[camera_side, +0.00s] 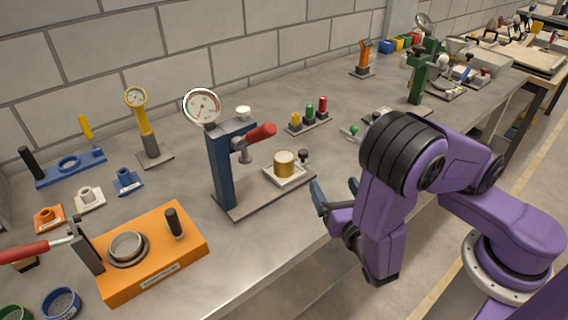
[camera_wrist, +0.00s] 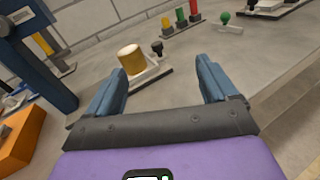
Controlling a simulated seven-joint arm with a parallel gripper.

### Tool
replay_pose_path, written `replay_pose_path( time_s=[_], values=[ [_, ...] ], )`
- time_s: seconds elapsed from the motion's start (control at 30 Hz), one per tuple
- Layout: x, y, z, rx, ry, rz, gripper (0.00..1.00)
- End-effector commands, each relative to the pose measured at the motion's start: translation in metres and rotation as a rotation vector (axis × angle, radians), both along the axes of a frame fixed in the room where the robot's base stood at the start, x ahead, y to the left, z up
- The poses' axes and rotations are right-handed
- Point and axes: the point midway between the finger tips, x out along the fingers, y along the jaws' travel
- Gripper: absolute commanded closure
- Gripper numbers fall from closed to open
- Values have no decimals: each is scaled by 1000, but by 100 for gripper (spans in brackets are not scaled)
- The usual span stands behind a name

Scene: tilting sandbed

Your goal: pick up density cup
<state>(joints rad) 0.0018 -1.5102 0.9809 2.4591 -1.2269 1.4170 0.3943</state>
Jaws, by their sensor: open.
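A gold-coloured cylinder with a pale top, which looks like the density cup (camera_side: 284,163), stands upright on a small white tray (camera_side: 297,181) with a black knob beside it. It also shows in the wrist view (camera_wrist: 131,59), left of centre and beyond my left finger. My gripper (camera_side: 336,193) is open and empty, with its blue fingers spread apart. In the side view it is to the right of the cup and nearer the bench's front edge, clear of it.
A blue press with a gauge and red handle (camera_side: 222,150) stands close left of the cup. An orange block fixture (camera_side: 184,219) is further left. A row of yellow, green and red pegs (camera_side: 309,115) stands behind. The bench between cup and gripper is clear.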

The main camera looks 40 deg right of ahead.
Motion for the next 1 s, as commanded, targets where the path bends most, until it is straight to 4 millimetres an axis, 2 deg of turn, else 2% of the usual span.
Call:
replay_pose_path(
  time_s=[0.1, 0.2, 0.37, 1.0],
  values=[
    [2, 19, -12, -78, -9, 122, 14],
    [3, 29, -18, -110, -9, 184, 14],
    [9, 32, -21, -124, -9, 210, 14],
    [112, 8, -21, -121, -10, 208, 14]
  ],
)
